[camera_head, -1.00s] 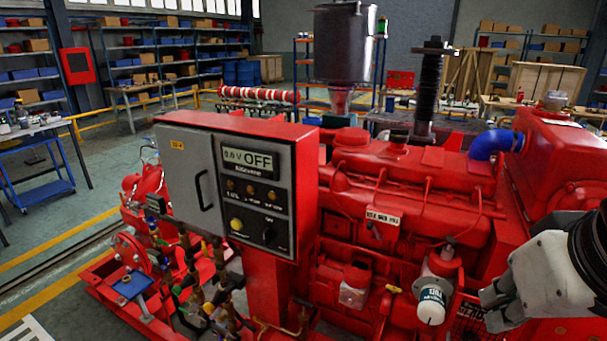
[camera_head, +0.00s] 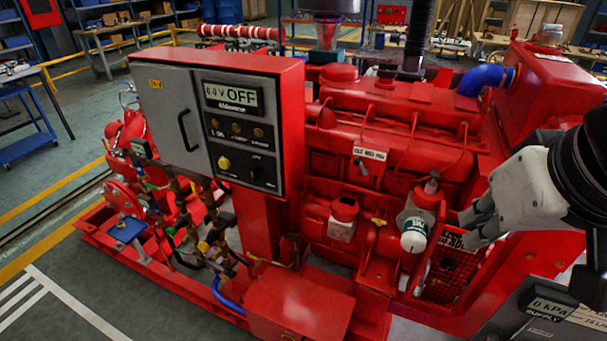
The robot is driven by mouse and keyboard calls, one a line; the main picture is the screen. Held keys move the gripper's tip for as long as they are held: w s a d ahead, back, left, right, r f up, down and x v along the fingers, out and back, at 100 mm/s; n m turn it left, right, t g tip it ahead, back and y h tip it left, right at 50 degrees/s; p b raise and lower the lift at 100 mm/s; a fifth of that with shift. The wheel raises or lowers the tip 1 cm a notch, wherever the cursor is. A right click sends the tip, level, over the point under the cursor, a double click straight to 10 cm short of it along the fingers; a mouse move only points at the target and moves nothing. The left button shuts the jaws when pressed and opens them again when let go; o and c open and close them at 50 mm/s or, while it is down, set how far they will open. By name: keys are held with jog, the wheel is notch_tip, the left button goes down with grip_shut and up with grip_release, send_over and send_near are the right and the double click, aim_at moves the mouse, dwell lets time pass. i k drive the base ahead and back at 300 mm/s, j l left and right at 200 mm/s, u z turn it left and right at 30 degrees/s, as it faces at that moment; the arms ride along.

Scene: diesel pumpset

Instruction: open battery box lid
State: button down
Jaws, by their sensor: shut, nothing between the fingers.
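A red box with a flat, closed top (camera_head: 302,298), which looks like the battery box, sits low at the bottom middle of the head view, below the control panel. A small brass-coloured fitting shows at its front, cut off by the picture edge. My gripper (camera_head: 472,228) is at the right, grey-white with a black wrist. It looks shut and empty. It is in front of the engine, up and to the right of the box and well apart from it.
The control cabinet (camera_head: 215,125) stands above and left of the box on a red post (camera_head: 258,222). A white-and-red filter (camera_head: 415,232) is close left of my gripper. Clear floor lies at lower left.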

aim_at(311, 311)
jog(key=l, duration=0.3)
jog(key=k+l, duration=0.15)
jog(key=l, duration=0.15)
jog(key=k+l+u, duration=0.1)
jog(key=k+l, duration=0.55)
